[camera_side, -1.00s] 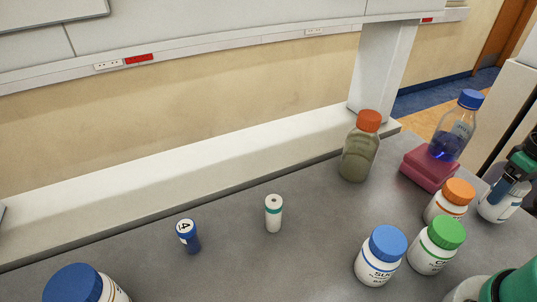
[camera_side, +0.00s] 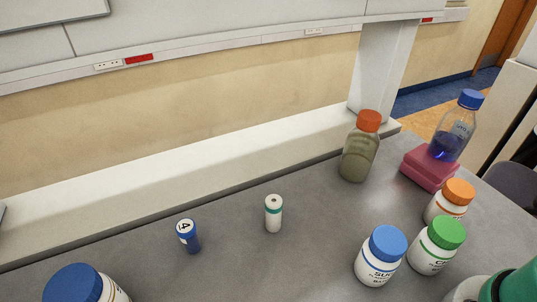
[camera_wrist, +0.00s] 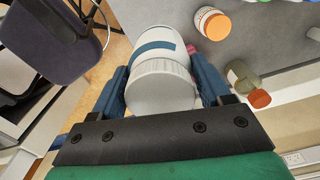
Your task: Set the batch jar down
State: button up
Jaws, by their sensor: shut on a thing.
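The batch jar (camera_wrist: 162,58), white with a blue-teal band and a ribbed pale lid, is between my fingers in the wrist view. My gripper (camera_wrist: 161,88) is shut on it, one blue finger on each side, with the lid end nearest the camera. The jar hides much of what lies behind it, and I cannot tell its height over the bench. The grey bench top (camera_side: 310,240) fills the lower part of that view.
Jars with blue (camera_side: 380,256), green (camera_side: 436,245) and orange (camera_side: 450,201) lids stand at the right. Behind them are an orange-capped bottle (camera_side: 359,148) and a blue-liquid bottle (camera_side: 456,128) on pink blocks (camera_side: 427,172). Two small vials stand mid-bench. A chair (camera_wrist: 58,45) stands beyond the bench.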

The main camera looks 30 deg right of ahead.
jog(key=w+a+r+n, duration=0.2)
jog(key=w+a+n, duration=1.1)
jog(key=w+a, duration=0.4)
jog(key=s+a+f+n, duration=0.1)
jog(key=s+a+n, duration=0.45)
jog(key=a, duration=0.95)
jog(key=s+a+f+n, duration=0.1)
jog(key=s+a+n, duration=0.1)
jog(key=a+n, duration=1.05)
jog(key=shift+w+a+f+m, duration=0.1)
jog(key=shift+a+f+m, duration=0.45)
jog(key=shift+f, duration=2.65)
jog(key=shift+w+a+f+m, duration=0.1)
jog(key=shift+a+f+m, duration=0.5)
jog(key=shift+f, duration=2.6)
jog(key=shift+a+f+m, duration=0.55)
jog(key=shift+f, duration=2.65)
jog(key=shift+f, duration=0.15)
